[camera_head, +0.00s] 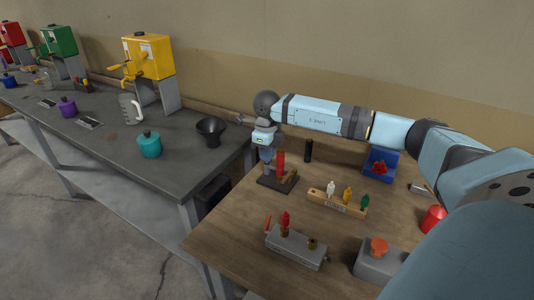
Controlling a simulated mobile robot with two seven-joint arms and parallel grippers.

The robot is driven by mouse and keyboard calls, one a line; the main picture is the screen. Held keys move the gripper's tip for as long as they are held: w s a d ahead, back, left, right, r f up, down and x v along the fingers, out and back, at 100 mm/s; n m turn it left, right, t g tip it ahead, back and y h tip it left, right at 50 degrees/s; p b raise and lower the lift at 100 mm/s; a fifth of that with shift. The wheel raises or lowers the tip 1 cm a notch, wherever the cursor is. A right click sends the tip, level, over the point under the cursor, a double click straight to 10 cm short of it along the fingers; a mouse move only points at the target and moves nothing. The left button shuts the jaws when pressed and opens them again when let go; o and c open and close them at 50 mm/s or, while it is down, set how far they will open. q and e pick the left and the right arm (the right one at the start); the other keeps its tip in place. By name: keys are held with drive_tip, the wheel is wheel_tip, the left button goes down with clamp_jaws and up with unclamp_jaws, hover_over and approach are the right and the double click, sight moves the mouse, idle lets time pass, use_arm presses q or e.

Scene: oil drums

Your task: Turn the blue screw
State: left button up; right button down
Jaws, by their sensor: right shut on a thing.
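My right gripper (267,164) reaches in from the right and points down over the left side of a black base (280,184). It is shut on a small part there. The fingers hide that part, and I cannot make out its colour or shape. A red cylinder (281,163) stands upright on the same base, just right of the fingers. I cannot pick out a blue screw; it may be hidden by the gripper. My left gripper is not in view.
A wooden rack (337,204) with white, yellow and green pieces stands to the right. A grey block (296,248) with a red piece is in front. A blue block (381,166) stands behind. A grey table (105,150) with dispensers is on the left.

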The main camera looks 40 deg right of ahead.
drive_tip(key=c, duration=1.3)
unclamp_jaws()
drive_tip(key=shift+r, duration=0.1)
wheel_tip(320, 180, up, 14)
drive_tip(key=shift+f, duration=0.1)
